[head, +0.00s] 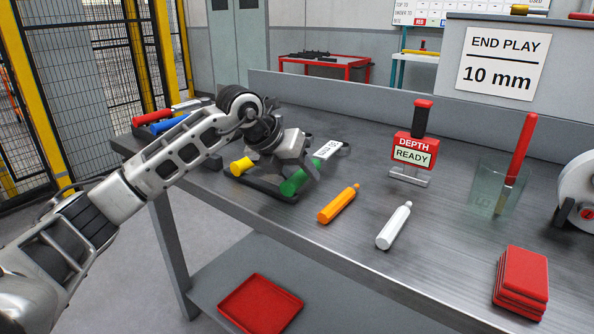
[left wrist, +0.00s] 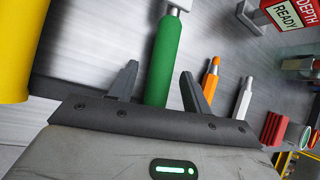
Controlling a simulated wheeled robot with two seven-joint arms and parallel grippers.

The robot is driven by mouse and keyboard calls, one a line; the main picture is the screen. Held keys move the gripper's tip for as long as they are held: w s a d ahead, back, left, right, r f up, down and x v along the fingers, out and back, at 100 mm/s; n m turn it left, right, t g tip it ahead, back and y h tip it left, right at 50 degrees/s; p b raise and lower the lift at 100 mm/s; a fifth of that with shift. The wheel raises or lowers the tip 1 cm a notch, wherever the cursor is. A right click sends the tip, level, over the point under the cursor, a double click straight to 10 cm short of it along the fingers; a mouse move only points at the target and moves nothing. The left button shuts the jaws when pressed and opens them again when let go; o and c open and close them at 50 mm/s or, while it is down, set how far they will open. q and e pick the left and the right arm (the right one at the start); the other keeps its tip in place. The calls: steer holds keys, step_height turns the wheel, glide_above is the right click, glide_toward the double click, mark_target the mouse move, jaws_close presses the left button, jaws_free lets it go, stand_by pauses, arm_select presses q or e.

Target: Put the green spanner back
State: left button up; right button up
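The green spanner (head: 293,184) has a thick green handle and lies on the bench at the edge of a black tray (head: 265,186), with a white tag (head: 327,149) near its far end. My left gripper (head: 310,172) is low over it. In the left wrist view the green handle (left wrist: 165,58) stands between the two fingers of the gripper (left wrist: 160,85), with a gap seen on its left side. The fingers look open, and firm contact cannot be seen. The spanner's far end is partly hidden by the gripper. My right gripper is not in view.
A yellow handle (head: 241,166) lies close left of the gripper. Red (head: 152,116) and blue (head: 170,123) handles lie further left. Orange (head: 339,204) and white (head: 394,226) handles lie to the right. The front middle of the bench is clear.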

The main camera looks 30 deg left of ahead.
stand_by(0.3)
arm_select(q)
steer(key=shift+s+a+r, duration=0.1)
steer(key=shift+s+r, duration=0.05)
steer(key=shift+r, duration=0.05)
steer(key=v, duration=1.5)
steer(key=shift+r, duration=0.3)
